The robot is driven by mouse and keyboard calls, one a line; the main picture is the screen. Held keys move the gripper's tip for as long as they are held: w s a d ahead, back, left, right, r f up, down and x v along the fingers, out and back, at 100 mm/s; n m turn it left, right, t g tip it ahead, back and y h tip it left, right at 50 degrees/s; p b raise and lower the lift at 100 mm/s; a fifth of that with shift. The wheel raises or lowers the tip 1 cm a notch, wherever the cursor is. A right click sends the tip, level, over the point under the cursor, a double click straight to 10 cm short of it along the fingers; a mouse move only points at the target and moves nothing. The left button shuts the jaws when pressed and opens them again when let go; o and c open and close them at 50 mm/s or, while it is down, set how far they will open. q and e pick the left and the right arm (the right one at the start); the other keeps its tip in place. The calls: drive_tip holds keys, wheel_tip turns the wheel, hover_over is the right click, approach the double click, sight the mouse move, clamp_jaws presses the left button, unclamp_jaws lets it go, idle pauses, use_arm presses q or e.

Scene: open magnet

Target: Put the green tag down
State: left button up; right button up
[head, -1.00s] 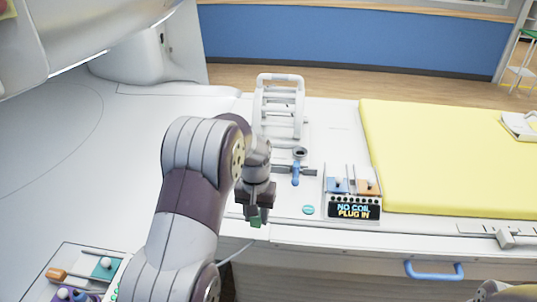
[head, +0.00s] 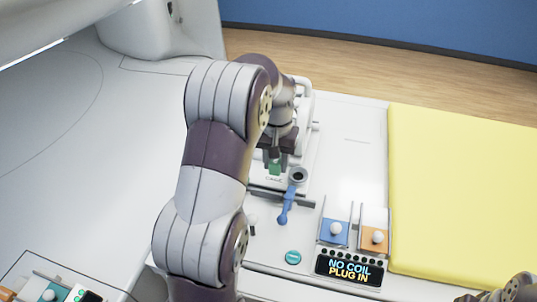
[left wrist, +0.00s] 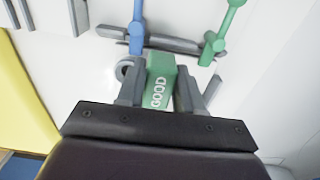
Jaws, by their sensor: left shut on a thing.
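The green tag (left wrist: 160,85) is a small green block with the word GOOD on it, seen between the fingers in the left wrist view. It also shows at the fingertips in the head view (head: 275,167). My left gripper (head: 274,160) is shut on it, above the white plate by the dark ring. Whether the tag touches the surface below cannot be told. In the left wrist view the fingers (left wrist: 158,92) flank the tag. My right gripper is not in view; only a piece of my right arm shows at the lower right.
A blue lever (head: 286,206) and a dark ring (head: 298,175) are close to the gripper. A green lever (left wrist: 216,38) shows in the left wrist view. Blue (head: 335,232) and orange (head: 374,239) blocks stand behind a NO COIL PLUG IN display (head: 349,269). The yellow pad (head: 455,200) is clear.

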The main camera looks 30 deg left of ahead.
use_arm(q)
drive_tip(key=w+a+f+p, duration=0.1)
drive_tip(key=a+f, duration=0.1)
drive_tip(key=a, duration=0.1)
drive_tip(key=w+a+f, duration=0.1)
drive_tip(key=a+f, duration=0.1)
drive_tip(key=a, duration=0.2)
drive_tip(key=w+a+f+p, duration=0.1)
drive_tip(key=a+f, duration=0.1)
drive_tip(key=a, duration=0.1)
drive_tip(key=shift+w+a+f+p, duration=0.1)
drive_tip(key=shift+w+a+p, duration=0.05)
drive_tip(key=shift+a+p, duration=0.2)
drive_tip(key=f, duration=0.1)
drive_tip(key=f+p, duration=0.1)
drive_tip(key=f, duration=0.1)
drive_tip(key=shift+s+d+f, duration=0.15)
drive_tip(key=shift+s, duration=0.05)
drive_tip(key=shift+f, duration=0.25)
drive_tip(key=shift+w+f, duration=0.15)
drive_tip(key=shift+f, duration=0.1)
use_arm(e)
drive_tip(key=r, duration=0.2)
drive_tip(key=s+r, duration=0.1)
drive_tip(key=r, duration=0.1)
use_arm(q)
drive_tip(key=o, duration=1)
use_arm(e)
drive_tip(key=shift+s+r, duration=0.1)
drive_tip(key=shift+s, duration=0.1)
